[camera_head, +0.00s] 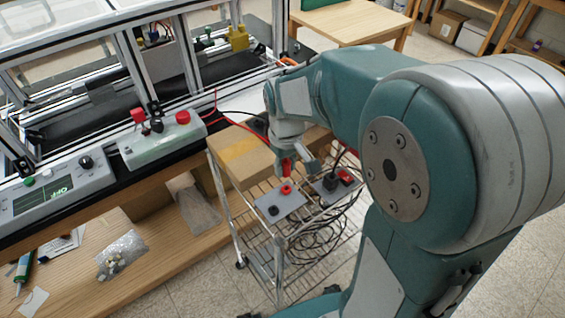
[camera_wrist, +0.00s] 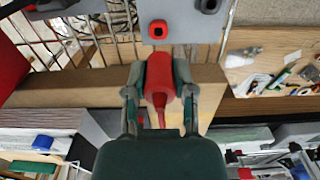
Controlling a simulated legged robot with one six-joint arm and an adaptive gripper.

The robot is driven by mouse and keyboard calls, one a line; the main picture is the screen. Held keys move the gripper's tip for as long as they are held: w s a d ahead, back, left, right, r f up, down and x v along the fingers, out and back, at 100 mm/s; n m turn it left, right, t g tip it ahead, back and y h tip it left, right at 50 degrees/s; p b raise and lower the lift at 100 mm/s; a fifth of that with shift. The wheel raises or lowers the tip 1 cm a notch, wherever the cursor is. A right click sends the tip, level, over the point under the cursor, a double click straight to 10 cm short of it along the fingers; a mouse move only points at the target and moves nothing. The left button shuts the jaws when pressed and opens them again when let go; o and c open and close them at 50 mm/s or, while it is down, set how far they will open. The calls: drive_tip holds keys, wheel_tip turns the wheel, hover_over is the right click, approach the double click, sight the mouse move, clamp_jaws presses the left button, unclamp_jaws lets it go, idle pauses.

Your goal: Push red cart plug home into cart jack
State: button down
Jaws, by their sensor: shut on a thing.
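My gripper (camera_wrist: 160,78) is shut on the red cart plug (camera_wrist: 160,88), with one finger on each side of it. In the head view, the plug (camera_head: 286,167) hangs below my gripper (camera_head: 288,155), over the wire cart. The red cart jack (camera_head: 286,189) sits on a grey plate (camera_head: 291,204) on the cart, beside a black jack (camera_head: 273,210). In the wrist view, the red jack (camera_wrist: 158,28) lies just beyond the plug's front end and looks apart from it. The plug's tip is hidden; its thin red lead trails back toward my wrist.
A cardboard box (camera_head: 238,155) stands on the cart (camera_head: 226,205) close by. A second grey plate (camera_head: 325,196) with black and red connectors is right of the jack plate. Coiled black cables (camera_head: 318,240) lie below. The workbench (camera_head: 165,245) is to the left.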

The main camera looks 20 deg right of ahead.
sight(288, 174)
drive_tip(key=shift+d+f, duration=0.4)
drive_tip(key=shift+f, duration=0.4)
drive_tip(key=shift+a+f, duration=0.1)
drive_tip(key=shift+f, duration=0.6)
drive_tip(key=shift+a+f, duration=0.4)
drive_tip(key=shift+f, duration=0.4)
drive_tip(key=shift+d+f, duration=0.2)
drive_tip(key=shift+d, duration=0.1)
drive_tip(key=shift+a, duration=0.1)
drive_tip(key=shift+f, duration=0.45)
idle(0.3)
drive_tip(key=shift+c, duration=1.8)
unclamp_jaws()
